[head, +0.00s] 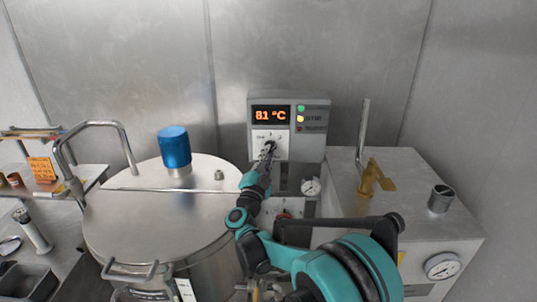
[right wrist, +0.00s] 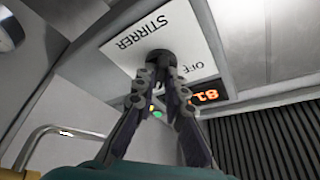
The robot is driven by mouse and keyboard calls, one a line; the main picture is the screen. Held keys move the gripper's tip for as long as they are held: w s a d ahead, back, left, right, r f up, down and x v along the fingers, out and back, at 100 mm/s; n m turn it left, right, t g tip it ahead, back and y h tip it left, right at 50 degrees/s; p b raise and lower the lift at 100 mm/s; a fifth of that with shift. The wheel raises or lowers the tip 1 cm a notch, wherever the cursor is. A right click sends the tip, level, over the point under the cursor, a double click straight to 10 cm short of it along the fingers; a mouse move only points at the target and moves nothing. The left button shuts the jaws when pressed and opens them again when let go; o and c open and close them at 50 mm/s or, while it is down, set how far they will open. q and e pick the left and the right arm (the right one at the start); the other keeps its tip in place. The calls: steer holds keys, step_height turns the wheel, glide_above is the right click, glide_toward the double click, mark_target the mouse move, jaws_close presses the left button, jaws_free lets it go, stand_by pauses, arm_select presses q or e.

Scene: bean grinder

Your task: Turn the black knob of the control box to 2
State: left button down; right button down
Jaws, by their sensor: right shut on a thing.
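The control box (head: 310,146) is a grey box on the metal back wall, with an orange display reading 81 °C and a white dial plate (head: 262,135). In the right wrist view the plate (right wrist: 180,30) reads STIRRER and OFF. The black knob (right wrist: 160,56) sits on this plate. My right gripper (head: 269,148) reaches up to the knob, and its fingertips (right wrist: 160,72) are shut on it. The fingers partly cover the knob in both views, and I cannot tell which number it points to. My left gripper is not in view.
A large round steel vessel (head: 165,215) with a blue cap (head: 174,147) stands left of my right arm. A steel box (head: 420,215) with a brass valve (head: 374,179) and a gauge (head: 442,267) stands right. A small gauge (head: 311,187) sits below the control box.

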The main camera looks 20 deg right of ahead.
stand_by(0.5)
steer(key=c, duration=1.6)
jaws_free()
steer(key=v, duration=1.2)
steer(key=shift+r, duration=0.15)
